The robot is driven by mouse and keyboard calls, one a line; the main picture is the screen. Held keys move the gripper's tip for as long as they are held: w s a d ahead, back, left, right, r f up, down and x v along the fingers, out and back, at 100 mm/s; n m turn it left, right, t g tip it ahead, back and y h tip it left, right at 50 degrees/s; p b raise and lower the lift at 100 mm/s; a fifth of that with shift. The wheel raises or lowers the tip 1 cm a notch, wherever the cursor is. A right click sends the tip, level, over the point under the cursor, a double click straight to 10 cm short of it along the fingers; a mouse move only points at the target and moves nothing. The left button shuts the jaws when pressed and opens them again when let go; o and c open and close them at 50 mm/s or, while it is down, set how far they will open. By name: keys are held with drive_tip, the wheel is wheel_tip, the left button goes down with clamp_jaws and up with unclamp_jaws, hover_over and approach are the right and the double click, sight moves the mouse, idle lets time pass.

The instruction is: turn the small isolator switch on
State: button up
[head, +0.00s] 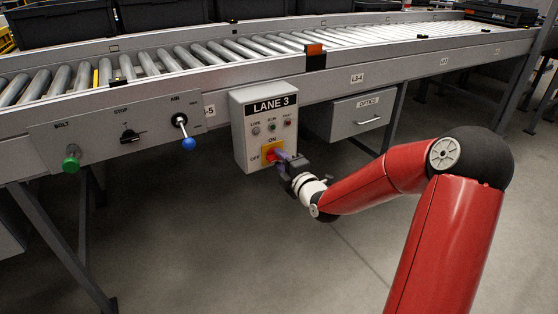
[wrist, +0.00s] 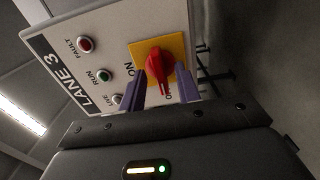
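The isolator switch is a red rotary handle (wrist: 158,66) on a yellow plate (wrist: 178,47), low on the grey LANE 3 box (head: 257,112). ON is marked above the plate and OFF to its left in the head view. In the wrist view the handle's narrow end points toward the OFF mark, which a finger partly covers. My gripper (wrist: 160,88) has its two purple fingers apart, one on each side of the handle, with small gaps showing. In the head view my gripper (head: 281,162) is at the yellow plate and hides much of the handle.
The box carries small indicators, including a red FAULT lamp (wrist: 86,44) and a green RUN lamp (wrist: 103,76). Left of it are a blue-ended AIR lever (head: 188,143), a black STOP knob (head: 130,135) and a green BOLT knob (head: 71,164). An OPTICS drawer (head: 358,114) is right. The roller conveyor (head: 200,55) runs above.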

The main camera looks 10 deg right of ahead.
drive_tip(key=shift+w+a, duration=0.2)
drive_tip(key=shift+w, duration=0.25)
drive_tip(key=shift+c, duration=0.4)
clamp_jaws()
